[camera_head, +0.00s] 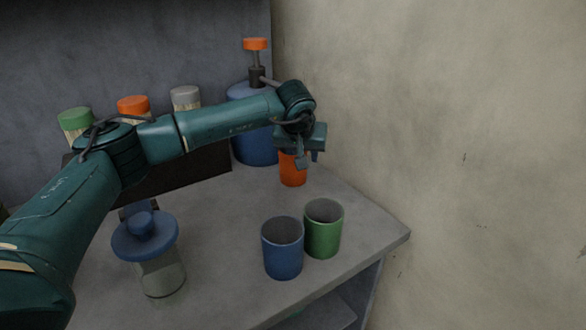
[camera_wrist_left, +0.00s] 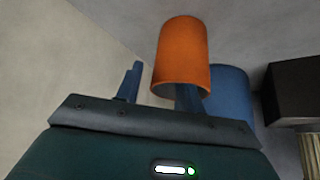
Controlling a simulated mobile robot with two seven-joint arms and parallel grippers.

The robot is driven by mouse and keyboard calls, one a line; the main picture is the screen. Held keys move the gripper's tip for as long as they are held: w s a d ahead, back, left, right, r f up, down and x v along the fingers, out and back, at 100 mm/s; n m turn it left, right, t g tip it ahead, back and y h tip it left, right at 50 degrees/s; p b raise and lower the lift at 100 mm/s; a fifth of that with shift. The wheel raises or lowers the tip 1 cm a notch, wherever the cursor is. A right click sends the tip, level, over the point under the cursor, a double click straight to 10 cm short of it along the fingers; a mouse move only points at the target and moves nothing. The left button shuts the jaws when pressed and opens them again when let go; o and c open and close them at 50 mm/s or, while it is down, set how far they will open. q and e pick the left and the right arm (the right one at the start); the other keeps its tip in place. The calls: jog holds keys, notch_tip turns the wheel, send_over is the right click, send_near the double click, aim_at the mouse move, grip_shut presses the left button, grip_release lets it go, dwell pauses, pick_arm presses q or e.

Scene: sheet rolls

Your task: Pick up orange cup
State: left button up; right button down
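The orange cup (camera_head: 293,173) stands on the counter near the wall, its upper part hidden behind my left gripper in the head view. My left gripper (camera_head: 307,160) is just above and in front of it, fingers pointing down. In the left wrist view the orange cup (camera_wrist_left: 182,50) has its rim toward the gripper (camera_wrist_left: 160,77). The two fingers are apart. One overlaps the cup's opening and the other is out beside the cup. Whether a finger touches the cup or is inside it I cannot tell. My right gripper is not in view.
A blue cup (camera_head: 283,250) and a green cup (camera_head: 324,230) stand near the counter's front edge. A blue dispenser (camera_head: 255,146) with an orange top is behind the orange cup. A blue-lidded jar (camera_head: 160,272) is at front left. Lidded containers (camera_head: 186,97) line the back.

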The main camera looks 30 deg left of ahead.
pick_arm(q)
jog(key=x, duration=0.2)
jog(key=shift+w+f, duration=0.1)
jog(key=shift+f, duration=0.15)
grip_shut()
